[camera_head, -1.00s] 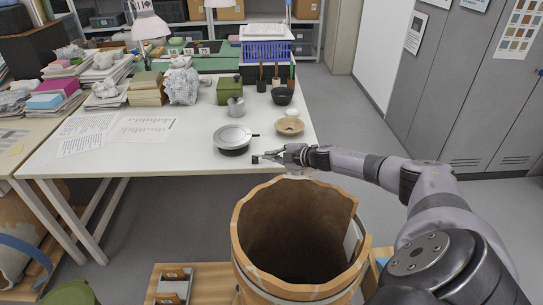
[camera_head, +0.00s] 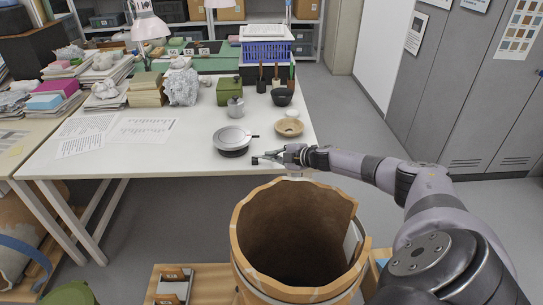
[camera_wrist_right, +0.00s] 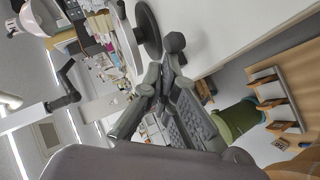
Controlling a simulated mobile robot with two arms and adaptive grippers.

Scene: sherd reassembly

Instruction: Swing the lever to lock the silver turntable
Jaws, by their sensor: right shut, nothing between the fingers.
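The silver turntable (camera_head: 232,138), a round disc on a dark base, sits near the front edge of the white table. Its lever (camera_head: 255,136) shows as a short dark stub at the disc's right side. My right gripper (camera_head: 257,160) is shut and empty, just in front of and to the right of the turntable, apart from it in the head view. In the right wrist view the shut fingertips (camera_wrist_right: 173,44) point toward the dark rim of the turntable (camera_wrist_right: 148,28). The exact gap to the lever is unclear. My left gripper is not in view.
A tan bowl (camera_head: 289,127) and a small white dish (camera_head: 292,113) lie right of the turntable. A grey metal can (camera_head: 235,107) stands behind it. Papers (camera_head: 140,129) lie to the left.

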